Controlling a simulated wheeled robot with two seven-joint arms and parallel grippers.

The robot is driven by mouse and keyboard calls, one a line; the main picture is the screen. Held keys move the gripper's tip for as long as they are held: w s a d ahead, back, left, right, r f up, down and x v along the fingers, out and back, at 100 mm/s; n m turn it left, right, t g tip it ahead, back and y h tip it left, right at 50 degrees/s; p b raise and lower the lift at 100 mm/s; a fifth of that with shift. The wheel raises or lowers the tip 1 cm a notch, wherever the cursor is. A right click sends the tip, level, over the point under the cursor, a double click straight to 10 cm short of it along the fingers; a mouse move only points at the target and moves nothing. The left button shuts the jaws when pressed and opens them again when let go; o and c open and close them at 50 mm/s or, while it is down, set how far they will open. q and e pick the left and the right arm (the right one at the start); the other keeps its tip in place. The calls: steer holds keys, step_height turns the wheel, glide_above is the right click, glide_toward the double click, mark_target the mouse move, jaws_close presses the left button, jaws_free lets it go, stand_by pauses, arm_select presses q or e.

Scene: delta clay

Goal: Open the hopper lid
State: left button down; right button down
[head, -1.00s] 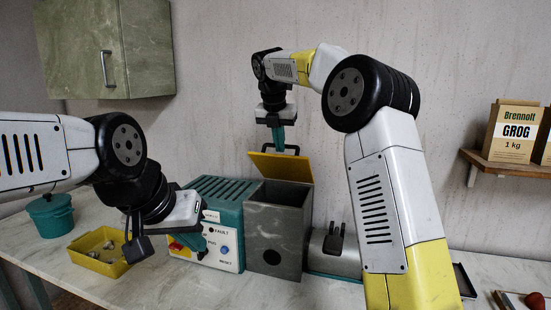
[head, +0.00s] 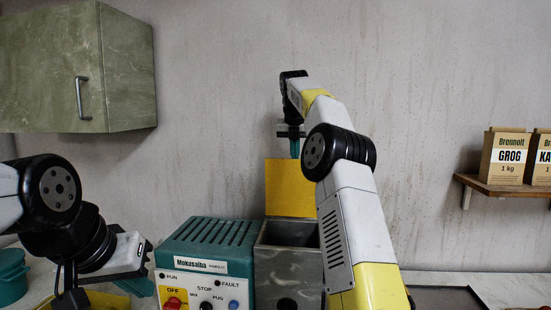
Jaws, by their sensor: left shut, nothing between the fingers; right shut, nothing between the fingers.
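The hopper lid (head: 290,190) is a yellow panel standing upright at the back of the grey hopper box (head: 288,262). The box top is open and its dark inside shows. My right gripper (head: 294,150) is shut, just above the lid's top edge, with teal fingers pointing down. I cannot tell whether the fingertips touch the lid. My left gripper (head: 140,285) is shut at the lower left, beside the teal machine (head: 210,240); its fingers are partly cut off from clear view.
The machine's front panel has a red button (head: 173,303) and a blue button (head: 233,305). A yellow tray (head: 105,300) and a teal pot (head: 12,275) are at lower left. A green cabinet (head: 125,70) hangs upper left.

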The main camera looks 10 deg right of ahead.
steer(key=shift+w+d, duration=0.1)
steer(key=shift+w, duration=0.25)
stand_by(0.4)
